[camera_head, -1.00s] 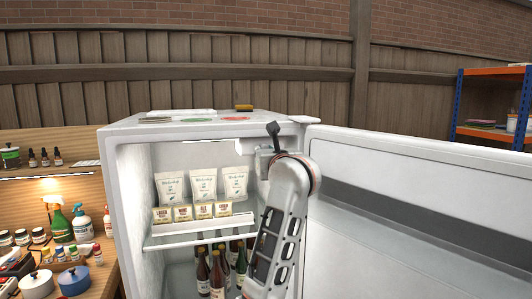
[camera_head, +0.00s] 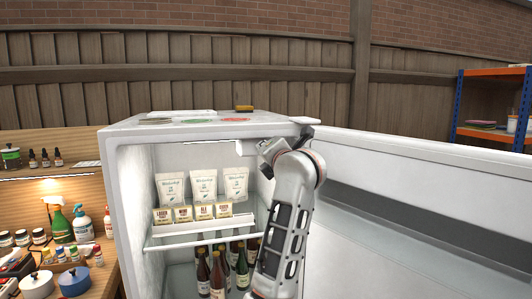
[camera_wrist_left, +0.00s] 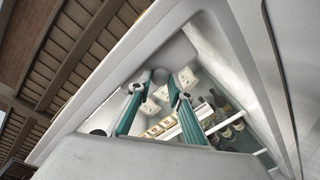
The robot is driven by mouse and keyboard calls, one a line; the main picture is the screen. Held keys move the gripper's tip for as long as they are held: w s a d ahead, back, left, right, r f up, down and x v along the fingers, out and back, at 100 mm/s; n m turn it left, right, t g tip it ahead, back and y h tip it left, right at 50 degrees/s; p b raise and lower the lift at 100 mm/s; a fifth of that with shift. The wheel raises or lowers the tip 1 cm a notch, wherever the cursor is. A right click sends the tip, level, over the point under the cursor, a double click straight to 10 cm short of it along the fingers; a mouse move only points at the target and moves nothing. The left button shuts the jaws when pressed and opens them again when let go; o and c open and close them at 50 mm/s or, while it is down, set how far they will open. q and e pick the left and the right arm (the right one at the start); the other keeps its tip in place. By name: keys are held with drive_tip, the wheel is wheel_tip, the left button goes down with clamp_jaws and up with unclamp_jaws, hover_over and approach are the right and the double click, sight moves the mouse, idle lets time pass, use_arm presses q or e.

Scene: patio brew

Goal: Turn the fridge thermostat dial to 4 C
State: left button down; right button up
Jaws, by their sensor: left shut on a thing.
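The white fridge (camera_head: 125,190) stands open, its door (camera_head: 420,190) swung to the right. My left arm reaches up in front of the opening. In the head view its wrist hides the fingers and the thermostat dial. The gripper is shut on this, which looks like the dial. Its markings and setting cannot be read. My right gripper is in neither view.
White pouches (camera_head: 203,186) and small labelled boxes (camera_head: 200,213) stand on the upper shelf (camera_head: 165,241). Several bottles (camera_head: 218,275) stand below. A workbench with pots (camera_head: 74,282) and spray bottles (camera_head: 83,225) is at the left. An orange and blue rack (camera_head: 490,70) is behind the door.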

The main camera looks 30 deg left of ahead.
use_arm(q)
drive_tip(key=m, duration=0.4)
drive_tip(key=shift+r+m+g, duration=0.15)
drive_tip(key=shift+m+g, duration=0.15)
drive_tip(key=shift+m, duration=0.4)
drive_tip(key=c, duration=1.8)
unclamp_jaws()
drive_tip(key=v, duration=0.8)
drive_tip(key=shift+d+f, duration=0.1)
drive_tip(key=shift+f, duration=0.15)
drive_tip(key=shift+w+d+f, duration=0.1)
